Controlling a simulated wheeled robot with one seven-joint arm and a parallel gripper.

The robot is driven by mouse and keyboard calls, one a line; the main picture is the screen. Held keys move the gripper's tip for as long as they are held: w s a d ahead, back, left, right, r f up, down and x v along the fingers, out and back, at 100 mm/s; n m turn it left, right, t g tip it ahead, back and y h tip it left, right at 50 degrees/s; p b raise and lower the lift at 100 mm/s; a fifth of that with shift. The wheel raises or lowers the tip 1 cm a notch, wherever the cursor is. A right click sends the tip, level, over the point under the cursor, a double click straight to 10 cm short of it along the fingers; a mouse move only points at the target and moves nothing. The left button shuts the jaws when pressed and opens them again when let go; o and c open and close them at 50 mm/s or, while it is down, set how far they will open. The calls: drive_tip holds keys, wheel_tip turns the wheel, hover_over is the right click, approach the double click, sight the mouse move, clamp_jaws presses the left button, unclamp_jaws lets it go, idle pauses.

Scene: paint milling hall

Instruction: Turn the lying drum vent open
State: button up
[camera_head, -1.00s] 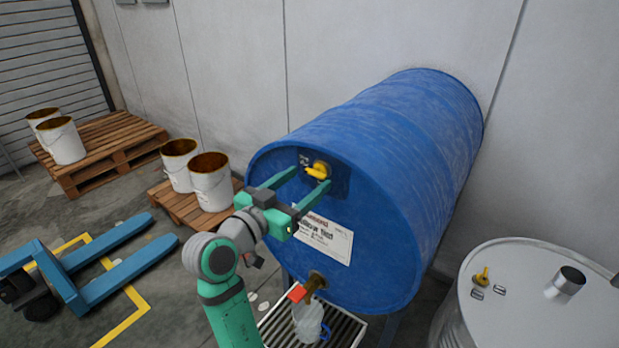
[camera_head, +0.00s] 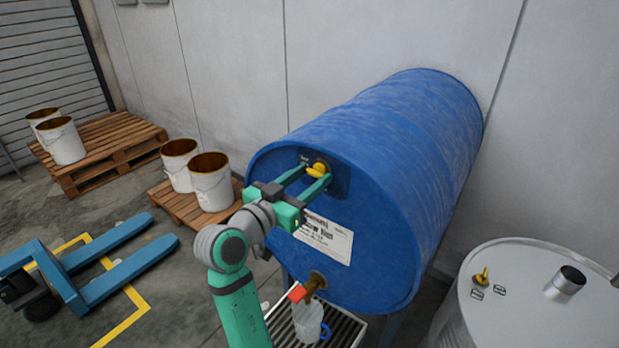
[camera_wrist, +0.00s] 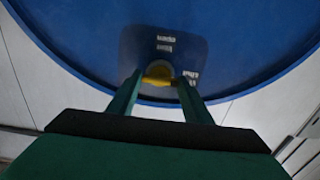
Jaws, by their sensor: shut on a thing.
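A large blue drum (camera_head: 385,160) lies on its side, its flat end facing me. The yellow vent (camera_head: 317,169) sits near the top of that end, on a dark patch with small labels. My gripper (camera_head: 313,172) is at the vent, its two green fingers on either side of the yellow handle and shut on it. In the wrist view the yellow vent (camera_wrist: 158,72) shows between the fingertips, partly hidden by them. Which way the handle points is hard to tell there.
Below the vent are a white label and a brass tap (camera_head: 314,281) with a red handle, over a clear jug (camera_head: 308,322) on a slatted tray. A grey drum (camera_head: 520,300) stands at the right. Pallets with white buckets (camera_head: 212,182) and a blue pallet jack (camera_head: 95,270) are at the left.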

drive_tip(key=shift+n, duration=0.3)
drive_tip(key=n, duration=1.7)
drive_tip(key=shift+f, duration=0.1)
idle(0.5)
drive_tip(key=o, duration=1.1)
drive_tip(key=shift+c, duration=0.2)
